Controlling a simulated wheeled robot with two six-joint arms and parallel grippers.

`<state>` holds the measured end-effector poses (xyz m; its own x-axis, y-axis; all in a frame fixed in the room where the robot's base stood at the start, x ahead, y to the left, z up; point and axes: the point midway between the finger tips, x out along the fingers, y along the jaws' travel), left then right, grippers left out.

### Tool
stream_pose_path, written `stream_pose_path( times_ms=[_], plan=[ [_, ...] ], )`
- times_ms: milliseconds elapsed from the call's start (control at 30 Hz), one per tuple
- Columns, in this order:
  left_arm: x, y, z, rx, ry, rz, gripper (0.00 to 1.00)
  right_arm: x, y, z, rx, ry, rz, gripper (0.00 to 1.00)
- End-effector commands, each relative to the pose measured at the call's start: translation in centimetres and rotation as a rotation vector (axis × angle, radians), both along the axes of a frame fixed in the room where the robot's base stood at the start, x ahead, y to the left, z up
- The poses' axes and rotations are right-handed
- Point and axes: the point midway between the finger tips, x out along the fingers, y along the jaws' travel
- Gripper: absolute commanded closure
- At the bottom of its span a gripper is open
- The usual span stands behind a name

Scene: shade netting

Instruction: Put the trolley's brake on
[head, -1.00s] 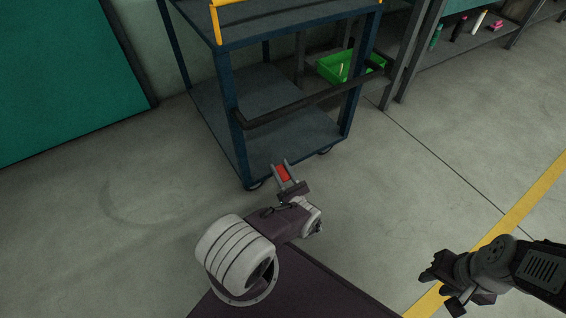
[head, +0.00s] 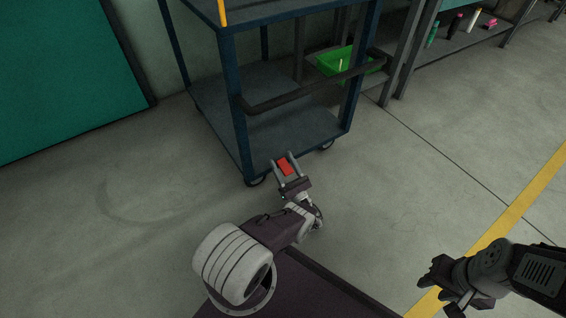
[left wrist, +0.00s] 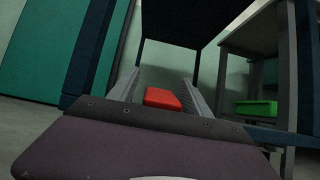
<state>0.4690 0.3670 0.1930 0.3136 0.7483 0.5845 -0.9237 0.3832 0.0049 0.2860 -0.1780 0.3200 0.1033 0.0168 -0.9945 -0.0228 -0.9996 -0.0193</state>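The blue trolley (head: 230,88) stands ahead of me, with a dark bar across its near end and casters below. A red brake pedal (head: 285,167) sits low at its near end, close to the near caster (head: 256,181). My left gripper (head: 286,160) is open, one finger on either side of the red pedal in the picture. In the left wrist view the pedal (left wrist: 162,98) shows between the spread fingers, and I cannot tell whether they touch it. My right gripper (head: 440,290) is open and empty at the lower right, away from the trolley.
A green bin (head: 340,60) stands on a low shelf behind the trolley. A bench with small items (head: 457,25) runs along the back right. A teal panel (head: 65,75) is at left. The floor around the trolley is clear, with a yellow line (head: 520,205) at right.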

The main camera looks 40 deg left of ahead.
Motion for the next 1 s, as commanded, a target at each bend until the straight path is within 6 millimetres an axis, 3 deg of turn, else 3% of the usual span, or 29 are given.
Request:
stream_pose_path(
  times_ms=[333,567,800,1000],
  plan=[
    [0.1,0.0,0.6,-0.001,-0.004,0.001,0.42,0.0,0.0,0.5,0.0,0.0,0.0,0.64],
    [0.0,0.0,5.0,0.0,-0.004,0.0,0.42,0.0,0.0,4.8,0.0,0.0,0.0,0.64],
    [0.7,-5.4,7.9,-0.002,-0.007,-0.006,0.42,0.0,0.0,7.5,0.0,0.0,0.0,0.64],
    [1.2,-9.5,10.1,-0.002,-0.005,-0.004,0.42,0.0,0.0,8.6,0.0,0.0,0.0,0.64]
  ],
)
